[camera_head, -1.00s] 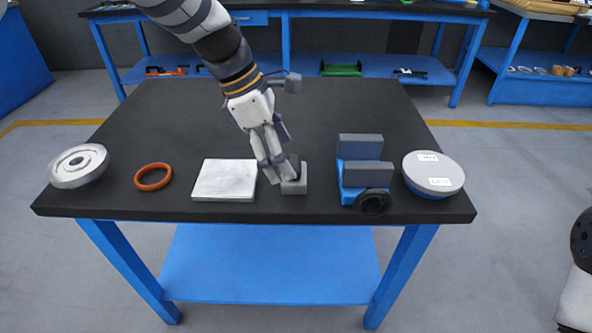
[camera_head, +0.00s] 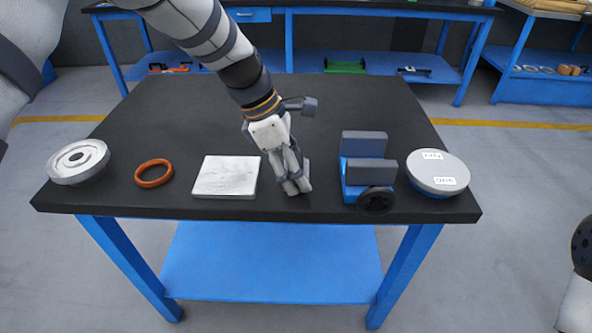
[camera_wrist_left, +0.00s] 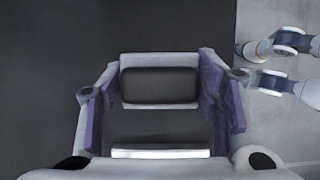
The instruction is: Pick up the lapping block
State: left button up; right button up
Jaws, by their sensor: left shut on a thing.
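The lapping block, a small light grey block (camera_head: 306,173), is at the front middle of the dark tabletop. My left gripper (camera_head: 293,182) comes down on it from the upper left and is shut on it, its fingers covering much of the block. In the left wrist view the block (camera_wrist_left: 160,84) shows a dark face with a pale border, between the two purple finger pads of the left gripper (camera_wrist_left: 160,100). I cannot tell whether the block is clear of the table. My right gripper is not in view.
On the table (camera_head: 130,110) are a metal flange (camera_head: 78,162), an orange ring (camera_head: 153,173), a pale square plate (camera_head: 226,177) just left of the gripper, a blue fixture with grey jaws (camera_head: 366,170) to its right, and a round grey lid (camera_head: 437,173). The table's rear is clear.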

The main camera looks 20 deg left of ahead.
aim_at(299, 159)
pick_arm(q)
jog(key=shift+r, duration=1.55)
jog(key=s+d+r+p, duration=0.3)
jog(key=s+d+r, duration=0.3)
jog(key=s+r, duration=0.3)
jog(key=s, duration=0.3)
jog(key=shift+s+r+p, duration=0.3)
jog(key=shift+s+r, duration=0.05)
jog(key=shift+r, duration=0.05)
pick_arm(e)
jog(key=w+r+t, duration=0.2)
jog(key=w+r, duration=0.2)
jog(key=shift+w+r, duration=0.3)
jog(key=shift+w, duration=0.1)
